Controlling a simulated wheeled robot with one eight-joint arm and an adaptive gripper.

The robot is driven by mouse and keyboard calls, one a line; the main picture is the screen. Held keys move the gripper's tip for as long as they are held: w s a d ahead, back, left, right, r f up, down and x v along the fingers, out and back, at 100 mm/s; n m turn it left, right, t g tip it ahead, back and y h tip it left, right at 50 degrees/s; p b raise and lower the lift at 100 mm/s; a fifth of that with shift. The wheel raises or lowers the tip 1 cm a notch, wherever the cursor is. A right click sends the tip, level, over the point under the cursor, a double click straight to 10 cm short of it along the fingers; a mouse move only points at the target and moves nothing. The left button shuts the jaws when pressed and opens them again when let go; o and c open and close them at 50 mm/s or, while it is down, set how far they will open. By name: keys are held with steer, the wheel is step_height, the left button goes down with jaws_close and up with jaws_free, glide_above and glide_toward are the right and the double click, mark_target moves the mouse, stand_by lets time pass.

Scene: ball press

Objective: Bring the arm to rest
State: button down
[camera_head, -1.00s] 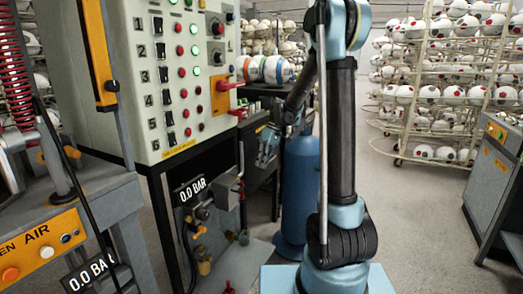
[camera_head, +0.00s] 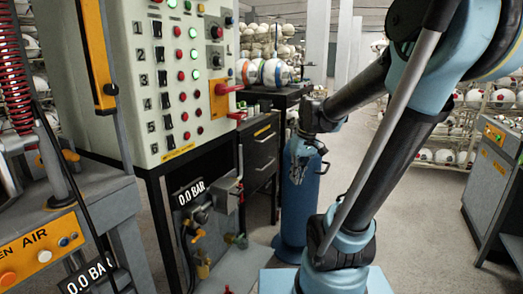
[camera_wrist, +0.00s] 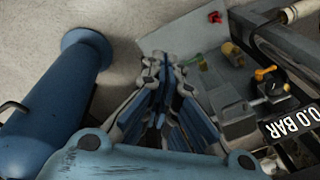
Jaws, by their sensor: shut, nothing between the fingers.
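My gripper (camera_head: 300,177) hangs at the end of my bent arm, pointing down, in the middle of the head view. It is in front of the blue gas cylinder (camera_head: 300,215) and right of the control panel stand. In the wrist view my gripper (camera_wrist: 163,75) has its fingers together with nothing between them. It appears clear of the blue cylinder (camera_wrist: 85,60) on the left and of the valve fittings on the right.
The control panel (camera_head: 185,75) with switches and buttons stands at left, above a 0.0 BAR gauge (camera_head: 190,191). Colored balls (camera_head: 275,72) sit on a dark cabinet (camera_head: 262,150) behind. A grey machine (camera_head: 495,170) stands at right; open floor (camera_head: 415,225) lies before it.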

steer(key=s+d+f+m+t+h, duration=0.1)
steer(key=s+d+f+m, duration=0.1)
steer(key=s, duration=0.4)
steer(key=s+d+f+m+h, duration=0.1)
steer(key=s+d+f+m, duration=0.1)
steer(key=s+d+f, duration=0.2)
steer(key=s+f, duration=0.1)
steer(key=s, duration=0.2)
steer(key=shift+d+f+t, duration=0.25)
steer(key=shift+d+t, duration=0.05)
steer(key=shift+t, duration=0.1)
steer(key=shift+w+f, duration=0.2)
steer(key=shift+w, duration=0.2)
steer(key=c, duration=2.3)
jaws_free()
